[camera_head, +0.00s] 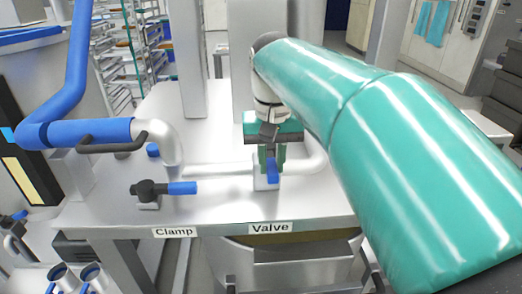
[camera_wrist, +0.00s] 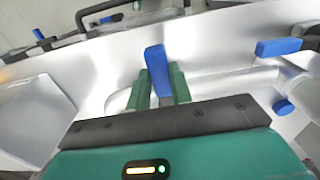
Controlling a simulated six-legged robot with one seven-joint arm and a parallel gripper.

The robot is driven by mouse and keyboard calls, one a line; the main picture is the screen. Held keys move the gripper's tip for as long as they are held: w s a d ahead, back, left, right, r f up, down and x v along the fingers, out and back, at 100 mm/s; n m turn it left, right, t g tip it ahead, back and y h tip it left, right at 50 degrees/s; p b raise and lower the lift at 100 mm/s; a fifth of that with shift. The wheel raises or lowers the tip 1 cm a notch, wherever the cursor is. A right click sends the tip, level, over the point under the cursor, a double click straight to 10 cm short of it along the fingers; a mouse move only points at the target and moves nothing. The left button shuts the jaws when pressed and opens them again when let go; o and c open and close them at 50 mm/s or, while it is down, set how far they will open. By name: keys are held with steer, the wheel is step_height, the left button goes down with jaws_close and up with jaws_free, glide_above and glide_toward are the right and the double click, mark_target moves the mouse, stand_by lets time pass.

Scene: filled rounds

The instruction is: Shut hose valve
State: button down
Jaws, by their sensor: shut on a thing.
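The hose valve's blue handle (camera_head: 272,172) is above the "Valve" label on the metal table. It points toward the table's front edge, across the pale hose (camera_head: 215,171). My gripper (camera_head: 271,158) comes down from above, its two green fingers on either side of the handle. In the wrist view the blue handle (camera_wrist: 157,66) stands between the fingertips of my gripper (camera_wrist: 160,78), which is shut on it. The valve body is mostly hidden by my gripper and the handle.
A black clamp with a blue lever (camera_head: 182,188) sits left of the valve, above the "Clamp" label (camera_head: 174,232). A dark handle (camera_head: 115,143) and blue pipe (camera_head: 90,132) are farther left. Metal posts (camera_head: 190,60) rise behind. The tabletop front is mostly clear.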

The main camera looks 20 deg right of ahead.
steer(key=shift+w+a+r, duration=0.1)
steer(key=shift+a+r, duration=0.05)
stand_by(0.4)
steer(key=c, duration=1.2)
jaws_free()
steer(key=shift+c, duration=0.2)
step_height(320, 180, up, 14)
steer(key=shift+f, duration=0.2)
